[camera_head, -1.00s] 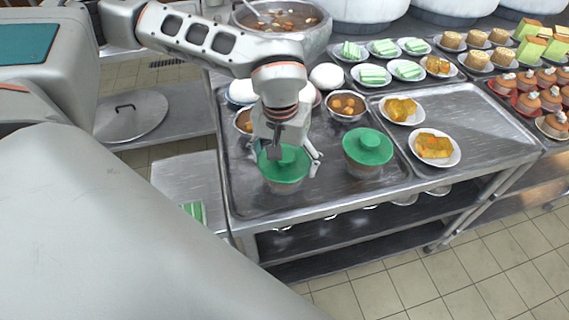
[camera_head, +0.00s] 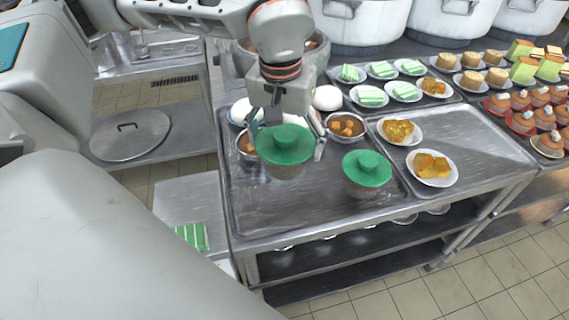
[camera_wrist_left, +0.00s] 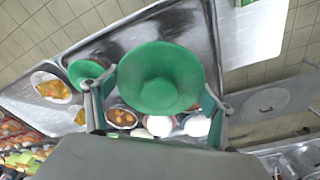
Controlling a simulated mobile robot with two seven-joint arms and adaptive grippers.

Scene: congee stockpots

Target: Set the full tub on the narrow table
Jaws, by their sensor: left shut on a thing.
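My left gripper (camera_head: 288,140) is shut on a tub with a green lid (camera_head: 285,147), one finger on each side. The tub is upright and appears raised above the steel tray. In the left wrist view the lid (camera_wrist_left: 160,78) sits between the two fingers. A second green-lidded tub (camera_head: 366,174) stands on the tray to the right. The lids hide what is inside both. A low, narrow steel surface (camera_head: 182,198) stands left of the serving table, with a green striped cloth (camera_head: 192,236) at its front. My right gripper is not in view.
Bowls of brown food (camera_head: 345,127) and white round items (camera_head: 327,98) sit behind the held tub. Plates of orange food (camera_head: 432,167) stand right. A pot lid (camera_head: 130,135) lies on another steel surface at left. The tray's front left is bare.

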